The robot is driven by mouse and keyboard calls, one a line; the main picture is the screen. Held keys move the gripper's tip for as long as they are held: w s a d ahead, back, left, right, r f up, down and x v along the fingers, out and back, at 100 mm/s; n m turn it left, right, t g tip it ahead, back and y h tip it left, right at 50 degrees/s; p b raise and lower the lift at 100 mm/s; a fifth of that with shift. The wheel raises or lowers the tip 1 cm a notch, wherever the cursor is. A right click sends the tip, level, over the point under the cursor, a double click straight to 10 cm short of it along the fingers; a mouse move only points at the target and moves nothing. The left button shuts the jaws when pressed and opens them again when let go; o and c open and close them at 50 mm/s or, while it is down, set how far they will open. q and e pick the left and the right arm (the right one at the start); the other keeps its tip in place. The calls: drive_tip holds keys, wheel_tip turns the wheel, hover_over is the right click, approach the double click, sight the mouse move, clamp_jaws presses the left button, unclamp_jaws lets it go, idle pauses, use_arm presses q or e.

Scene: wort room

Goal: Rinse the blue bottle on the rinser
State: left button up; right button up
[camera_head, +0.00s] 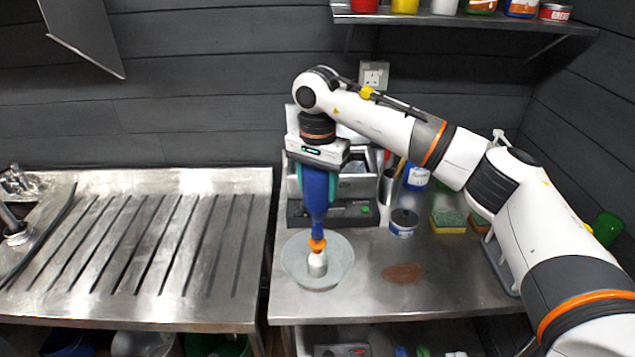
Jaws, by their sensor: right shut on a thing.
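The blue bottle (317,205) is upside down, its orange neck (317,244) pointing down. My right gripper (318,178) is shut on the bottle's body and holds it from above. The rinser (341,273) is a round grey basin on the right steel counter, with a white post (317,265) in its middle. The bottle's mouth is right at the top of this post; I cannot tell whether it touches or goes over it. My left gripper is out of view.
Behind the bottle stands a grey machine (358,212). The ribbed drainboard (160,240) at left is clear. A shelf (450,20) hangs above.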

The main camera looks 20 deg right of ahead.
drive_tip(key=shift+f+b, duration=0.65)
drive_tip(key=shift+f, duration=0.2)
idle(0.5)
drive_tip(key=shift+s+f+b, duration=0.1)
drive_tip(key=shift+f+b, duration=0.55)
drive_tip(key=shift+f, duration=0.35)
drive_tip(key=shift+r, duration=0.1)
drive_tip(key=shift+r+p, duration=0.6)
drive_tip(key=shift+r, duration=0.4)
drive_tip(key=shift+f, duration=0.15)
